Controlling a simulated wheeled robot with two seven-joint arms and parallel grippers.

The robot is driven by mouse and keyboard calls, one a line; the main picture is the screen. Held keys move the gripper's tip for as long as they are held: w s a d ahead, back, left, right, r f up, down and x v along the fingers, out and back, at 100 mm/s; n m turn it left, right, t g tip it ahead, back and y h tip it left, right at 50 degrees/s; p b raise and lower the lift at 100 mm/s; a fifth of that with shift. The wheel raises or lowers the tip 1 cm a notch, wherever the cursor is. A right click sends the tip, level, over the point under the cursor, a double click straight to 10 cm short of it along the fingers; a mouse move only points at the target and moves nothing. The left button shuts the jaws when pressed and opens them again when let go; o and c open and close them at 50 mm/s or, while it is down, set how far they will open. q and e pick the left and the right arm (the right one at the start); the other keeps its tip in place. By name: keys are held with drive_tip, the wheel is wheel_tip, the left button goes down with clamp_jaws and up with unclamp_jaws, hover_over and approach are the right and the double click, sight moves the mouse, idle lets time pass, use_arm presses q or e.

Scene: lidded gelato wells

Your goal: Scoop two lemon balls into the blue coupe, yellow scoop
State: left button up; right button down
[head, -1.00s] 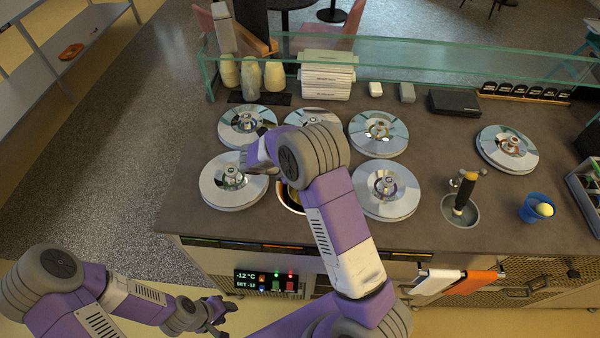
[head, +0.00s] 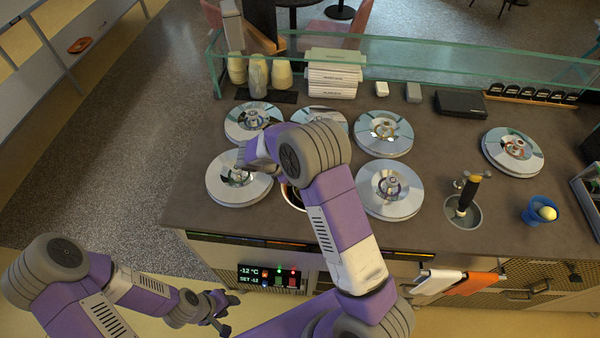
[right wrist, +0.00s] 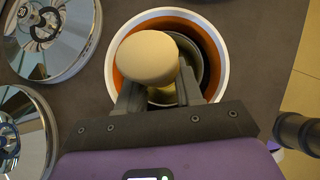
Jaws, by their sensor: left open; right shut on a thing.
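The blue coupe (head: 539,212) stands at the right of the counter with one pale-yellow ball (head: 547,213) in it. My right gripper (right wrist: 160,92) is over an open well with a white rim (right wrist: 109,62) and orange inner wall. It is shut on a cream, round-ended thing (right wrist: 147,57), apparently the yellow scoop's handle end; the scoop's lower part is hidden. In the head view the open well (head: 289,197) is mostly covered by my right arm, which also hides the right gripper. My left gripper (head: 228,312) is open and empty, low in front of the counter.
Several shiny round lids, such as the front-left one (head: 238,190) and front-right one (head: 390,203), surround the open well. A dark-handled scoop (head: 468,190) stands in a round metal dipper well (head: 463,219). A glass guard (head: 430,65) runs along the back. Counter beside the coupe is clear.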

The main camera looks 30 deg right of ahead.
drive_tip(key=shift+d+r+p, duration=0.3)
drive_tip(key=shift+r, duration=0.3)
drive_tip(key=d+r+y+p, duration=0.2)
drive_tip(key=d+r+p, duration=0.1)
drive_tip(key=r+p, duration=0.5)
drive_tip(key=shift+d+r, duration=0.25)
drive_tip(key=shift+r, duration=1.2)
drive_tip(key=shift+s, duration=0.1)
